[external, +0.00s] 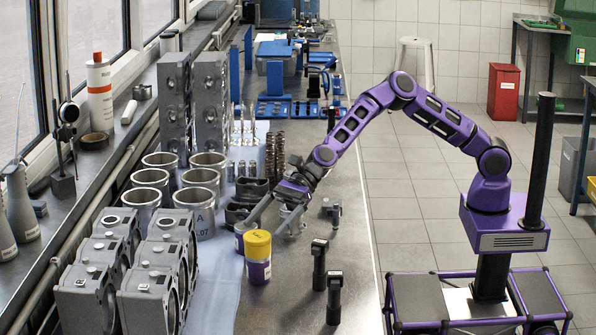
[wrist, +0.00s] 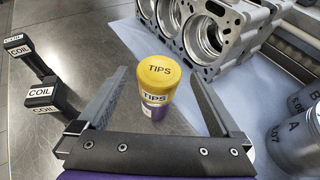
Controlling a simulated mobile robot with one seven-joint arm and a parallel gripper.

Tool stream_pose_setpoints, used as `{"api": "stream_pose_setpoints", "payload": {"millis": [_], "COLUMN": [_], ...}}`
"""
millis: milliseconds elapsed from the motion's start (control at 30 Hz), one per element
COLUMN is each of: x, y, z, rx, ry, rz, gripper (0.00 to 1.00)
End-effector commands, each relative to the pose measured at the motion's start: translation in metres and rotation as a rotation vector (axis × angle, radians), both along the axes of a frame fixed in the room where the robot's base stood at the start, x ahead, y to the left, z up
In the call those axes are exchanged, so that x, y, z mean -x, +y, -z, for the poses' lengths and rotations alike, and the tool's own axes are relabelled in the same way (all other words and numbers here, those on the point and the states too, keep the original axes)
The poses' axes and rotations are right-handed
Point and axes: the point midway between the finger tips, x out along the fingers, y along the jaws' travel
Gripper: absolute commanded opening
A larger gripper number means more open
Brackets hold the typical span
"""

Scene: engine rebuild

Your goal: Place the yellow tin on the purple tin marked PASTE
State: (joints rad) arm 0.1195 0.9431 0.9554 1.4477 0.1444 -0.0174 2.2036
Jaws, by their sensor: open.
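The yellow tin (external: 257,243), marked TIPS on its lid and side, stands upright on top of a purple tin (external: 258,271). The stack shows in the wrist view as the yellow tin (wrist: 157,75) above the purple tin (wrist: 156,112). The purple tin's lettering is not readable, so I cannot confirm PASTE. My gripper (external: 263,229) is open and empty, just behind the stack in the external view. In the wrist view the stack appears between the spread fingers of my gripper (wrist: 158,76), with no visible contact. Another small purple item (external: 241,234) is partly hidden beside a finger.
Two black parts marked COIL (wrist: 41,94) stand to the right of the tins in the external view. Grey engine blocks (external: 155,275) and metal cylinders (external: 201,212) stand on the left on a pale blue mat (external: 215,277). Bare bench lies around the coils.

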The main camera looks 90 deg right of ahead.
Motion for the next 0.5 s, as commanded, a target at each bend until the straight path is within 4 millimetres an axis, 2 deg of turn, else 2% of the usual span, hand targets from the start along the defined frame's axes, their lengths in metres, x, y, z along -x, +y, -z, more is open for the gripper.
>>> {"api": "stream_pose_setpoints", "payload": {"millis": [33, 200, 500], "x": [0.005, 0.017, 0.024], "y": [-0.009, -0.025, -0.032], "z": [-0.003, -0.012, -0.016], "rx": [0.002, 0.001, 0.001], "ry": [-0.001, -0.001, 0.0], "rz": [0.001, 0.001, 0.0], "gripper": [1.0, 1.0, 1.0]}}
